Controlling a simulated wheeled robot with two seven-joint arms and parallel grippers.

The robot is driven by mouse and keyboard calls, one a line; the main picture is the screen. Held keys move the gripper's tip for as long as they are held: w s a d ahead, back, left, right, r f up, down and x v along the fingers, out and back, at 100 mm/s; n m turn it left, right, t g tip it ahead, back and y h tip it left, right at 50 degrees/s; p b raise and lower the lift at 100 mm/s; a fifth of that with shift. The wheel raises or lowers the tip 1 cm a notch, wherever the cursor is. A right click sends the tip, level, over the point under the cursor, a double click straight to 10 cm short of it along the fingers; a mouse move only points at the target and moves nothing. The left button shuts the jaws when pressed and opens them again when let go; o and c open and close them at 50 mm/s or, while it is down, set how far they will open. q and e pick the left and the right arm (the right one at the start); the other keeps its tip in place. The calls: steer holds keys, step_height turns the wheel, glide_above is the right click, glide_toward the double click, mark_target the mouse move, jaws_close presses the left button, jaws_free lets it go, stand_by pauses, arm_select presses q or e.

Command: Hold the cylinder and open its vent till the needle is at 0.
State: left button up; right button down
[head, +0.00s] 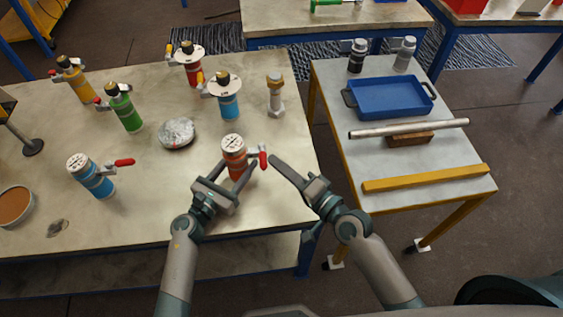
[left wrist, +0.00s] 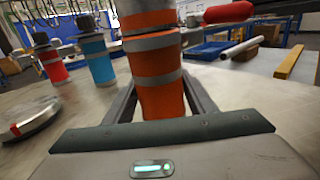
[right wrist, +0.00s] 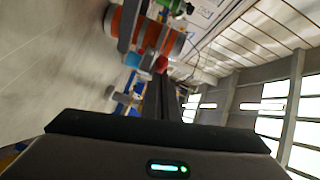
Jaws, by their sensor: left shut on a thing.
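The orange-red cylinder (head: 236,163) stands upright near the front right of the left table, its white dial facing up. The needle is too small to read. Its vent has a red handle (head: 263,160) pointing right. My left gripper (head: 236,171) is shut around its body, with a finger on each side; the orange body with grey bands fills the middle of the left wrist view (left wrist: 157,85). My right gripper (head: 274,158) has its fingers together, seemingly empty, with tips just right of the red handle. I cannot tell whether they touch it.
Blue (head: 97,183), green (head: 126,114) and other cylinders stand on the same table, with a grey round object (head: 177,133) behind the held one. The right-hand table carries a blue tray (head: 390,97), a metal bar (head: 375,132) and a yellow bar (head: 425,180). A gap separates the tables.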

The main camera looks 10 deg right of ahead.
arm_select(q)
steer(key=shift+s+d, duration=0.15)
steer(key=shift+d, duration=0.25)
arm_select(e)
steer(key=shift+s+a+f, duration=0.15)
steer(key=shift+s+a, duration=0.05)
steer(key=shift+a, duration=0.15)
steer(key=shift+d, duration=0.1)
arm_select(q)
steer(key=shift+a, duration=0.3)
arm_select(e)
steer(key=r+v, duration=0.1)
steer(key=v, duration=1)
steer(key=shift+s+r, duration=0.15)
steer(key=shift+s, duration=0.1)
steer(key=shift+d, duration=0.1)
stand_by(1.6)
arm_select(q)
steer(key=o, duration=1.6)
steer(key=shift+o, duration=0.2)
steer(key=v, duration=1.1)
steer(key=shift+s+a, duration=0.25)
steer(key=shift+a, duration=0.1)
